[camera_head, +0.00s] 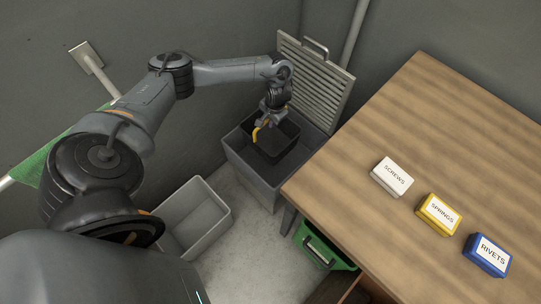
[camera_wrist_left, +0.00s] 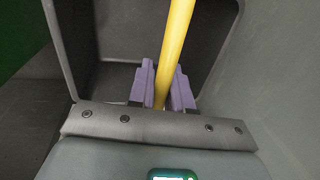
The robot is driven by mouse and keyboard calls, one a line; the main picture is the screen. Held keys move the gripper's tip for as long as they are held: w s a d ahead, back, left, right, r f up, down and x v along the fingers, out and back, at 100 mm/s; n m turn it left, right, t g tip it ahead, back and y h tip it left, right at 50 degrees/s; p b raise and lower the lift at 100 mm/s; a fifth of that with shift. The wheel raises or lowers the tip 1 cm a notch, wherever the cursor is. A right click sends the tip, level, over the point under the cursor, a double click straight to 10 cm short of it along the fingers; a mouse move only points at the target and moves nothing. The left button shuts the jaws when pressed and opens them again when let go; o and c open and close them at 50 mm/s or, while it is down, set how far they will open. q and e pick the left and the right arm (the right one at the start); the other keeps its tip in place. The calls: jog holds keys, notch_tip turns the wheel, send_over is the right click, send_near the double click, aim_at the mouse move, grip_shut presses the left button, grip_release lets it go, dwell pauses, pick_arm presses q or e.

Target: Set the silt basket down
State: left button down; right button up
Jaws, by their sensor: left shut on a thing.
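The silt basket (camera_head: 284,134) is a small black open box with a yellow handle (camera_head: 259,130). It is inside the larger dark grey open box (camera_head: 262,183) in the corner; I cannot tell whether it touches the bottom. My left gripper (camera_head: 267,117) is above the basket, shut on its handle. In the left wrist view, the purple fingers of my left gripper (camera_wrist_left: 163,82) are on either side of the yellow handle (camera_wrist_left: 178,35), with the dark basket (camera_wrist_left: 115,35) behind. My right gripper is not in view.
A slatted grey lid (camera_head: 316,80) leans behind the box. A light grey bin (camera_head: 193,216) stands on the floor to the left. The wooden table (camera_head: 430,130) on the right holds white, yellow and blue labelled boxes. A green bin (camera_head: 324,250) is beside the table's lower edge.

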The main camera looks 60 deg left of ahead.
pick_arm(q)
jog(key=b, duration=0.9)
send_over(270, 146)
jog(key=w+a, duration=0.1)
jog(key=a, duration=0.1)
notch_tip(270, 146, down, 11)
jog(key=shift+d+r, duration=0.1)
jog(key=shift+r, duration=0.05)
notch_tip(270, 146, down, 10)
jog(key=b, duration=0.6)
jog(key=shift+w, duration=0.1)
jog(key=c, duration=1.5)
grip_release()
jog(key=o, duration=0.4)
jog(key=shift+o, duration=0.2)
